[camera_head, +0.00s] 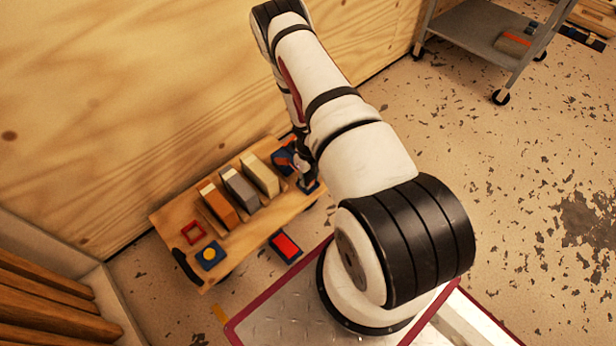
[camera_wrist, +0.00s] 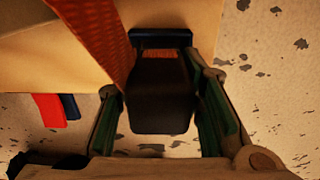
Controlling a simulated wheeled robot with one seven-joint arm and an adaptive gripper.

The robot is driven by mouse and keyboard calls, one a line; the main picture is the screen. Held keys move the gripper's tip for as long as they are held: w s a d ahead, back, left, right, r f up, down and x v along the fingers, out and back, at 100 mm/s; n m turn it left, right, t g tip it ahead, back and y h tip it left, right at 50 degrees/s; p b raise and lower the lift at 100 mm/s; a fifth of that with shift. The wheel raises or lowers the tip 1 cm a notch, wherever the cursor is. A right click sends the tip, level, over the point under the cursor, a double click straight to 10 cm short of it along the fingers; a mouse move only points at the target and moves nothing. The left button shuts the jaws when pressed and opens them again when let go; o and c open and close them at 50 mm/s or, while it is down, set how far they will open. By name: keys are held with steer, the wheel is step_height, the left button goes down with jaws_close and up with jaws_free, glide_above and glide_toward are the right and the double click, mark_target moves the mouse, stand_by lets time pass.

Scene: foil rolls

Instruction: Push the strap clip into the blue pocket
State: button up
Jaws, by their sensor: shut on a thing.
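My gripper (camera_head: 303,175) is at the right end of the low wooden table, partly hidden by my arm in the head view. In the wrist view, its green-padded fingers (camera_wrist: 163,115) are shut on a dark, block-like piece (camera_wrist: 160,95), which looks like the strap clip. A blue part (camera_wrist: 160,38) with a reddish patch lies just beyond the dark piece's far end; it may be the blue pocket. I cannot tell whether the two touch.
Orange (camera_head: 218,206), grey (camera_head: 241,190) and cream (camera_head: 260,175) blocks stand on the wooden table (camera_head: 185,215). A red frame (camera_head: 193,232) and a blue square with a yellow disc (camera_head: 210,255) lie at left. A red-and-blue piece (camera_head: 286,246) is at the front. A plywood wall rises behind.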

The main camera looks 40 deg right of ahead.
steer(key=shift+f+b, duration=0.35)
steer(key=shift+f, duration=0.05)
stand_by(0.8)
steer(key=o, duration=1.3)
steer(key=shift+r, duration=0.15)
steer(key=shift+r+p, duration=2.8)
steer(key=shift+r, duration=1.15)
